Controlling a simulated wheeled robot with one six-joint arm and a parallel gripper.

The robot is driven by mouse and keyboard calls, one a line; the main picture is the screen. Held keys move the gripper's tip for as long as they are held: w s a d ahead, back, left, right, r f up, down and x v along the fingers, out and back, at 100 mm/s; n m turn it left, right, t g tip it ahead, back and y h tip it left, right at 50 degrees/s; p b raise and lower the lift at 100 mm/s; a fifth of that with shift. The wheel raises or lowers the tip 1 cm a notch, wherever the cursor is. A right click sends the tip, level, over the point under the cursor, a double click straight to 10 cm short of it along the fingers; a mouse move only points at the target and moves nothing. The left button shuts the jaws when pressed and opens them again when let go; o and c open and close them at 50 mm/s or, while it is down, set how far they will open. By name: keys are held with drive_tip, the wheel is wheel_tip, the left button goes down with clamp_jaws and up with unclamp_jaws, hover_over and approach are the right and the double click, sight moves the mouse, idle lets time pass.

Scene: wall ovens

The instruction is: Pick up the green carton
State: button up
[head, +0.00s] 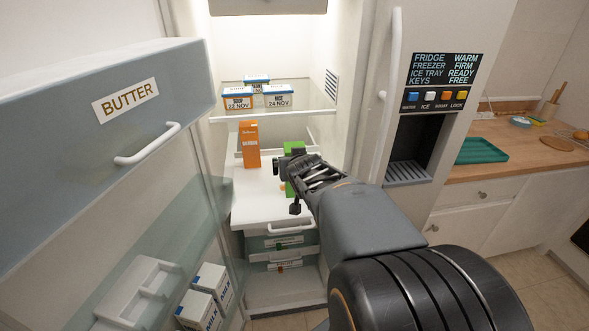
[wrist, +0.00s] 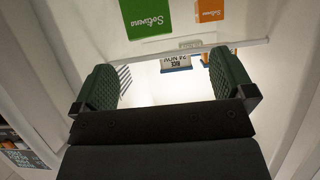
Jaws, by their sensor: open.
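The green carton (head: 294,147) stands on the white pull-out shelf inside the open fridge, partly hidden behind my gripper in the head view. My gripper (head: 286,188) is open in front of it, with green showing between the fingers. In the wrist view, the green carton (wrist: 146,18) is at the top edge, cut off by the frame. It lies beyond the two dark green finger pads of my gripper (wrist: 165,75), nearer the left finger. Nothing is visible held between the pads. I cannot tell whether a finger touches the carton.
An orange carton (head: 250,145) stands left of the green one on the pull-out shelf (head: 252,208). Dated tubs (head: 278,97) sit on a higher shelf behind. The open door with its butter compartment (head: 110,105) bounds the left; the dispenser panel (head: 437,85) is at right.

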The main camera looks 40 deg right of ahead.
drive_tip(key=d+r+p+x, duration=0.2)
drive_tip(key=p+x, duration=0.1)
drive_tip(key=x, duration=1.1)
drive_tip(key=shift+d+h+p, duration=0.15)
drive_tip(key=shift+h+p, duration=0.15)
drive_tip(key=shift+h, duration=0.1)
drive_tip(key=shift+f, duration=0.1)
drive_tip(key=c, duration=1.8)
drive_tip(key=shift+w+r, duration=0.1)
drive_tip(key=shift+r, duration=0.1)
drive_tip(key=shift+c, duration=0.3)
